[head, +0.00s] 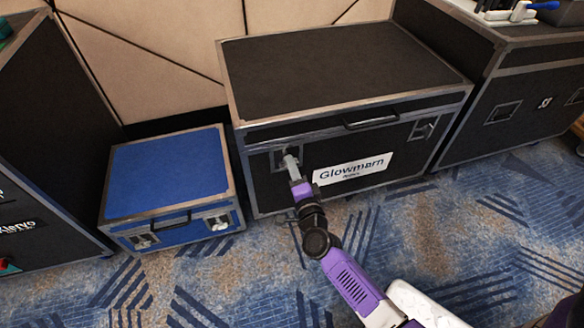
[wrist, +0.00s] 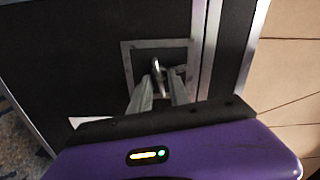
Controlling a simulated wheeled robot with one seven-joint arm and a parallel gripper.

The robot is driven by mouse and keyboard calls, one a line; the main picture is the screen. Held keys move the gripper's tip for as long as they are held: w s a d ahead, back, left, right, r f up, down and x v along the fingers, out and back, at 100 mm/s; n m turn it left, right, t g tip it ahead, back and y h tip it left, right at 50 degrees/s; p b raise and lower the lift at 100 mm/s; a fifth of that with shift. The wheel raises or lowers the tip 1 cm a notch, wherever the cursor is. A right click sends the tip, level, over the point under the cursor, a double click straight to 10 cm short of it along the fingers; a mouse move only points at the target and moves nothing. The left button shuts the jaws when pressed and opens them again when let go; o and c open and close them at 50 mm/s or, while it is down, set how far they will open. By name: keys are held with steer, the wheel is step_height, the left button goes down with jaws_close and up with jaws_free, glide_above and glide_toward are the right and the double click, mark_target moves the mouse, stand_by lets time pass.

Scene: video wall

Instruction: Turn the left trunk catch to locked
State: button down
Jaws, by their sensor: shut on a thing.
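The black trunk (head: 340,75) with metal edges and a "Glowmarn" label stands in the middle of the head view. Its left catch (head: 281,160) is a square metal plate on the front, partly hidden by my gripper. In the wrist view the catch plate (wrist: 130,62) shows with a small upright turn piece (wrist: 157,72) in its middle. My gripper (head: 289,156) reaches the catch, and its two fingers (wrist: 161,82) are shut on the turn piece. The trunk's right catch (head: 423,128) is free. Whether the left catch is locked I cannot tell.
A blue case (head: 168,172) stands left of the trunk, close to it. A black case (head: 45,150) is at the far left and another (head: 520,95) at the right. Patterned carpet (head: 215,290) in front is mostly clear.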

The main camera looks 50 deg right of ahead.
steer(key=shift+f+m, duration=0.1)
steer(key=shift+m, duration=1)
steer(key=c, duration=1.6)
jaws_free()
steer(key=shift+s+a, duration=0.1)
steer(key=p+v, duration=0.1)
steer(key=v, duration=0.6)
steer(key=shift+s+a, duration=0.2)
steer(key=shift+s, duration=0.05)
